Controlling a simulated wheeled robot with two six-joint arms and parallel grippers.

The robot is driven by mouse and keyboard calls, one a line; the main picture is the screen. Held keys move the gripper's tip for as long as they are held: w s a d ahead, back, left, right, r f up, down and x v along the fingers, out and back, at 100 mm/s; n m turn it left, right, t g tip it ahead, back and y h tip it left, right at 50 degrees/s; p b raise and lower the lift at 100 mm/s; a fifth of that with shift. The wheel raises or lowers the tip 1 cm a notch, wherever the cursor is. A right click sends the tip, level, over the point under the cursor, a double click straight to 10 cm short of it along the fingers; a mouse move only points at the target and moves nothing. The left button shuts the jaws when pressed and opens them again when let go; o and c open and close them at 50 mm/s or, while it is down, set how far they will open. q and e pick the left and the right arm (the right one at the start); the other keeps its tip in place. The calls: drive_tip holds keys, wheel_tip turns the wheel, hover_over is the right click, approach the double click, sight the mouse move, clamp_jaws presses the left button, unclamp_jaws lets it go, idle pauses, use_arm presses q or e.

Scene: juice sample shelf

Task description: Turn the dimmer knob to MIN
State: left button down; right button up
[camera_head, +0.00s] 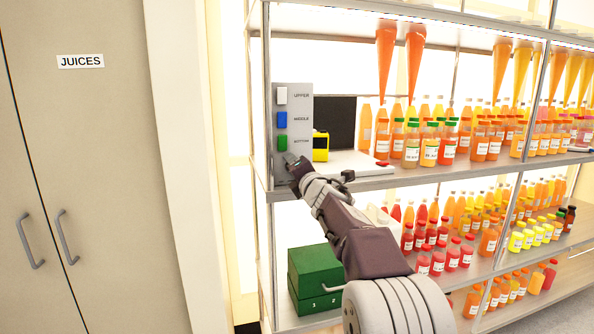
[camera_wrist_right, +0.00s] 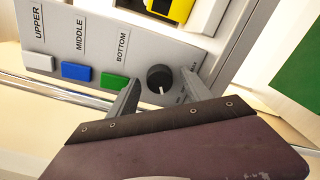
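The dimmer knob (camera_wrist_right: 160,78) is a round black dial on the grey control panel (camera_wrist_right: 215,48), past the BOTTOM switch. A small white mark shows on its lower edge in the right wrist view. Small lettering beside it is too small to read surely. My right gripper (camera_wrist_right: 162,88) is open, with one finger on each side of the knob and visible gaps between. In the head view, my right gripper (camera_head: 296,166) is at the lower end of the control panel (camera_head: 304,120) and hides the knob. My left gripper is not in view.
White (camera_head: 281,95), blue (camera_head: 281,119) and green (camera_head: 281,142) switches sit above the knob on the panel. A yellow device (camera_head: 320,146) stands to the right. Juice bottles fill the shelves further right. A green box (camera_head: 314,270) is below.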

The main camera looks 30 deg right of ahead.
drive_tip(key=shift+s, duration=0.15)
drive_tip(key=v, duration=0.9)
drive_tip(key=shift+b, duration=0.4)
